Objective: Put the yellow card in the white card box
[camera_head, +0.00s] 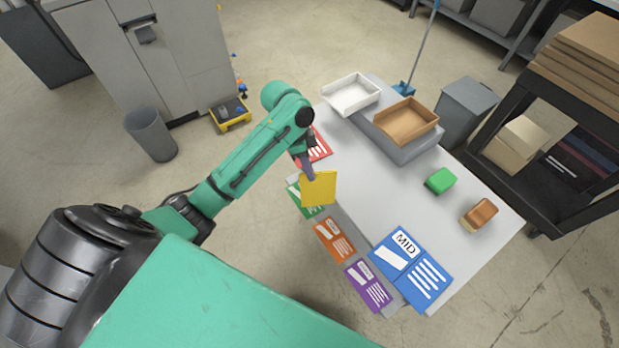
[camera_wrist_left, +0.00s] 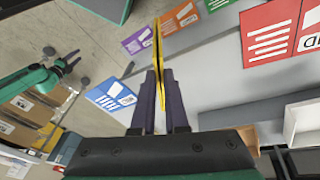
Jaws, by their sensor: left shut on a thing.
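My left gripper (camera_head: 309,172) is shut on the yellow card (camera_head: 318,189). It holds the card above the table's left edge, in front of the green and red cards. In the left wrist view the yellow card (camera_wrist_left: 158,75) shows nearly edge-on between the two dark fingers (camera_wrist_left: 160,90). The white card box (camera_head: 357,107) is an open tray on a grey raised block, farther back than the card. It also shows partly in the left wrist view (camera_wrist_left: 290,122). My right gripper (camera_wrist_left: 70,63) shows small in the left wrist view, its fingers apart and empty.
A brown open box (camera_head: 408,133) stands beside the white box on the grey block (camera_head: 385,142). Red (camera_head: 321,146), green (camera_head: 303,200), orange (camera_head: 333,240), purple (camera_head: 369,287) and blue (camera_head: 411,269) cards line the table's left and near edges. A green block (camera_head: 440,180) and a brown-topped block (camera_head: 479,215) lie right.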

